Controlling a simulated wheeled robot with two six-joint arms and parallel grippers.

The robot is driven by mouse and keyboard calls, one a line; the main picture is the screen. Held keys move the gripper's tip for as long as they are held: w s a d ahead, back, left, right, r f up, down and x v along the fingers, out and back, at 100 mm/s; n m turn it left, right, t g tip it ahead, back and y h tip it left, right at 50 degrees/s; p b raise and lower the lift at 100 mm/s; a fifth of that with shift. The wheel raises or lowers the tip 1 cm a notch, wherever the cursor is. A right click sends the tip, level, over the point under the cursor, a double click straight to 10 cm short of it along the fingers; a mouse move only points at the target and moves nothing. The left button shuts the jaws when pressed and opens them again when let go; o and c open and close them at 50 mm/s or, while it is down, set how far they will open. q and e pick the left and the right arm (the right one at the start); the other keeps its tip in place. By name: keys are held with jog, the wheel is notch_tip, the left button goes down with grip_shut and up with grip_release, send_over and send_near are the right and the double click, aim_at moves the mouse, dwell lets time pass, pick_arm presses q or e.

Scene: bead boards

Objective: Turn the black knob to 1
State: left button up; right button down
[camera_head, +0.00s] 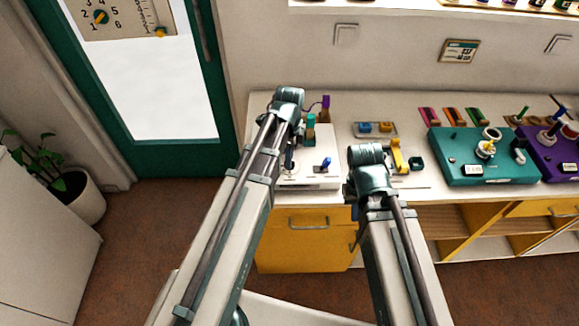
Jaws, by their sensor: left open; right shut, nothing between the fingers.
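I cannot clearly pick out a black knob with numbers around it. A white board (322,142) on the counter carries a blue lever-like part (326,164) and a teal block (311,127). My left gripper (290,163) points down over the left part of this board, open, and hides some of it. My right gripper (355,211) is shut and empty, low at the counter's front edge, right of the board. At the top left, a beige panel (128,12) has a dial with numbers and a small orange-and-dark knob (101,17).
A teal box (455,167) and a purple box (540,158) with fittings stand on the counter at right. A tray (362,133) with blue and orange blocks and a yellow part (397,156) lie between. A yellow cabinet (300,252) is below; a potted plant (77,200) stands left.

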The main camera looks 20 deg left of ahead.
pick_arm(q)
jog(key=shift+f+b, duration=0.3)
jog(key=shift+f, duration=0.35)
grip_shut()
